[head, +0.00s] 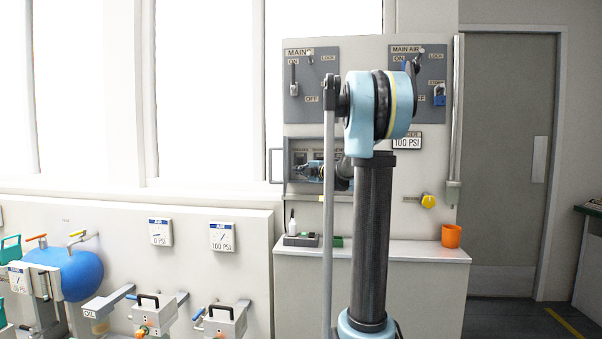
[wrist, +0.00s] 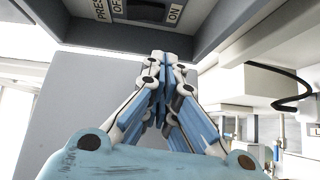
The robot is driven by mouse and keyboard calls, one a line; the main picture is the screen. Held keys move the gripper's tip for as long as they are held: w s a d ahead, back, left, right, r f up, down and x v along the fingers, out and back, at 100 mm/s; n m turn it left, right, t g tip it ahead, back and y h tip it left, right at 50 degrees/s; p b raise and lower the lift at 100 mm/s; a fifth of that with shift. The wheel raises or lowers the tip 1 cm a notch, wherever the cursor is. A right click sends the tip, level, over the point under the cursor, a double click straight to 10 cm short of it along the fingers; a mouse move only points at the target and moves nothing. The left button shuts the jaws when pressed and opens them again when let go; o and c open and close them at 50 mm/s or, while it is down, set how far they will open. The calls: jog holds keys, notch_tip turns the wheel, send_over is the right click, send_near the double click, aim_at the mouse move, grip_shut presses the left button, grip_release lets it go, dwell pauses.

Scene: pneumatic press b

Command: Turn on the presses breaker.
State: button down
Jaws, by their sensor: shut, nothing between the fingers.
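The breaker box (head: 297,187) is mounted on the grey-white cabinet, below the MAIN panel, with my arm partly in front of it. In the wrist view the presses breaker (wrist: 146,11) shows at the top edge as a dark switch between OFF and ON labels. Its label is cut off, and I cannot tell which way the switch is set. My gripper (wrist: 163,62) is shut and empty, its fingertips close to the breaker panel (wrist: 196,35), just below the switch in the picture. I cannot tell whether they touch. In the head view my gripper (head: 311,170) is small, in front of the box.
The MAIN panel (head: 312,68) and the MAIN AIR panel (head: 433,70) are above the box. A grey bracket (head: 272,165) sticks out at the box's left.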

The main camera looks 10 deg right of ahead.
jog(key=v, duration=0.8)
jog(key=shift+s+d+f, duration=0.2)
jog(key=shift+d+f, duration=0.1)
jog(key=shift+f, duration=0.4)
